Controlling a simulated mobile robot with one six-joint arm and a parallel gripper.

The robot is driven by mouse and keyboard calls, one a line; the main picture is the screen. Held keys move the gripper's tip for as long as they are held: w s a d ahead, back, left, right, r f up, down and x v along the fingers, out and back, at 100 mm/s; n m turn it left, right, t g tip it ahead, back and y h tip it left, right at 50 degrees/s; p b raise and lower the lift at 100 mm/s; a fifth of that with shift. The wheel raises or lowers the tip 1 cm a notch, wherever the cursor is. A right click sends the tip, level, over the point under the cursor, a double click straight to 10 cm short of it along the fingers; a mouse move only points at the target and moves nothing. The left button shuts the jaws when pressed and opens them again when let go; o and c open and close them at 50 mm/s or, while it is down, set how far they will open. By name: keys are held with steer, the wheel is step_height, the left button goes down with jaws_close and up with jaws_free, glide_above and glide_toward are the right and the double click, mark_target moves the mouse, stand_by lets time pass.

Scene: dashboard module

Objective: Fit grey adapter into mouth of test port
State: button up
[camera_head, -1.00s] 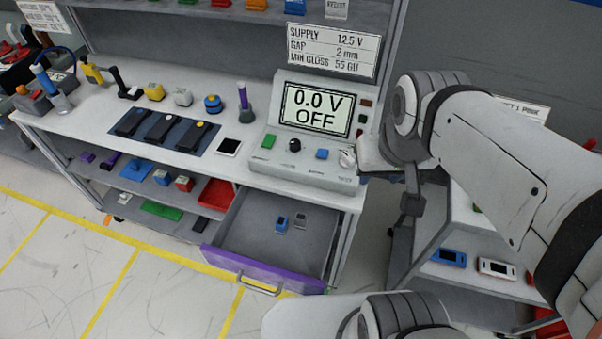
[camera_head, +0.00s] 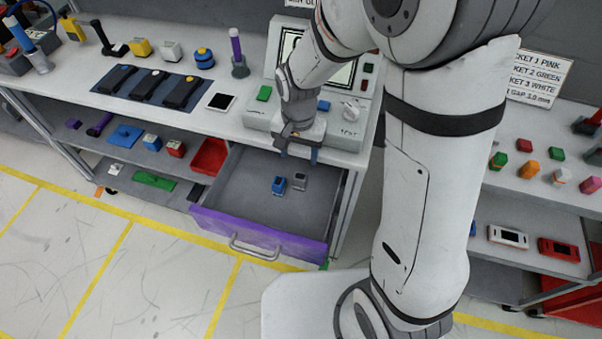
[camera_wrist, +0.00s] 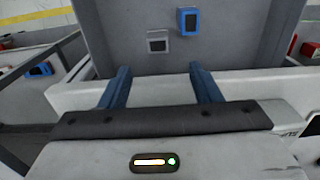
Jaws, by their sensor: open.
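The grey adapter (camera_head: 299,181) lies in the open drawer, with a dark opening on top. It also shows in the wrist view (camera_wrist: 158,41), just beyond and between my fingertips. My gripper (camera_head: 299,154) is open and empty, pointing down above the drawer's back part; its two blue fingers show in the wrist view (camera_wrist: 160,72). The gripper is apart from the adapter. A blue adapter-like block (camera_head: 278,186) stands left of the grey one. I cannot make out the test port for certain; my arm hides part of the bench tester (camera_head: 345,133).
The drawer (camera_head: 240,185) has a purple front (camera_head: 255,236) and is otherwise bare. The bench edge and tester front lie close to my gripper. A red tray (camera_head: 209,157) sits on the shelf left of the drawer. A side rack (camera_head: 535,200) with colored parts stands right.

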mark_target(300, 176)
step_height(300, 176, down, 8)
steer(key=shift+s+d+f, duration=0.1)
stand_by(0.4)
steer(key=shift+c, duration=0.6)
steer(key=c, duration=0.9)
steer(key=shift+c, duration=0.2)
step_height(300, 176, up, 18)
steer(key=shift+p, duration=0.4)
